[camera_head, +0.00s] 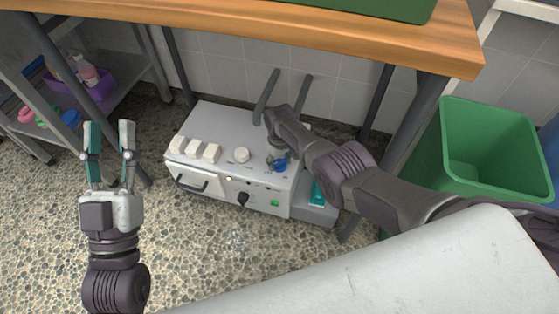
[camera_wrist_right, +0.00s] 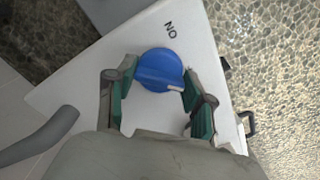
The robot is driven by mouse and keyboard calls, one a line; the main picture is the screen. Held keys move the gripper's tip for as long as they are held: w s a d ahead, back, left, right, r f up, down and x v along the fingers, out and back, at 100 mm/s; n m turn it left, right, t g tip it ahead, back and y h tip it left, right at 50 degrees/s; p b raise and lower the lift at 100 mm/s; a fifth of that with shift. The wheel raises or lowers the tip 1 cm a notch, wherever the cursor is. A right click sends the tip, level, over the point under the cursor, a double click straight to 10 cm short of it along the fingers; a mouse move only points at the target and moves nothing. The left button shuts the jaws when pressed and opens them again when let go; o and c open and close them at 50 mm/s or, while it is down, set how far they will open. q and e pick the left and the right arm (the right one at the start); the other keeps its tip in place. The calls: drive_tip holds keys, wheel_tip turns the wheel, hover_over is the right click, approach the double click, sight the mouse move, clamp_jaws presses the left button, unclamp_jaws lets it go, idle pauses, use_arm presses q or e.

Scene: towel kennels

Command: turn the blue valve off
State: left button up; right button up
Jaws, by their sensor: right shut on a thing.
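The blue valve (camera_head: 281,166) is a round knob on top of a white machine (camera_head: 225,128) under the table. In the right wrist view the blue valve (camera_wrist_right: 160,70) has a raised grip bar with a white mark at its right end. The printed word ON stands above it in that view. My right gripper (camera_wrist_right: 155,82) has its green-padded fingers on either side of the knob's bar, shut on it. In the head view my right gripper (camera_head: 277,160) is over the valve and partly hides it. My left gripper (camera_head: 109,128) is raised, open and empty, left of the machine.
The wooden table (camera_head: 300,30) overhangs the machine, with grey legs (camera_head: 408,125) around it. A green bin (camera_head: 490,145) stands at the right. A shelf (camera_head: 110,95) with a purple basket is at the left. The pebbled floor in front is clear.

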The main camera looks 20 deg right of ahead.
sight(279, 162)
idle(0.4)
drive_tip(key=o, duration=1.2)
drive_tip(key=shift+c, duration=0.2)
drive_tip(key=shift+r, duration=0.1)
wheel_tip(279, 162, up, 12)
